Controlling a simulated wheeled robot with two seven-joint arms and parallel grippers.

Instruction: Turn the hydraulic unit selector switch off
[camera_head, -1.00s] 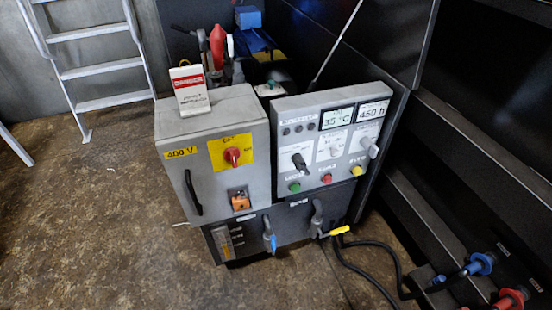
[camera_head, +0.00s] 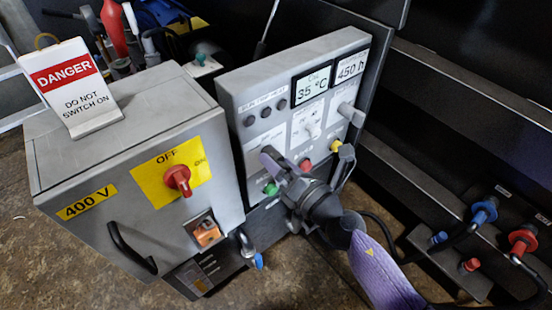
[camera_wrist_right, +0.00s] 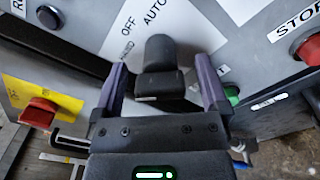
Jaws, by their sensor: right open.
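The hydraulic unit selector switch is a black knob (camera_wrist_right: 160,60) in the right wrist view, on a white plate marked OFF and AUTO. A third label is blurred. The knob's raised bar points up the picture, roughly towards AUTO. My right gripper (camera_wrist_right: 163,88) is open, with a purple finger on each side of the knob. I cannot tell whether either finger touches it. In the head view, my right gripper (camera_head: 276,163) is at the control panel's lower left and mostly hides the switch. My left gripper is not in view.
The green button (camera_head: 271,188) and red button (camera_head: 305,165) are close to my right gripper. The grey 400 V cabinet (camera_head: 100,165) stands left, with a red rotary switch (camera_head: 178,178) and a danger sign (camera_head: 75,85) on top. Dark shelving is at right.

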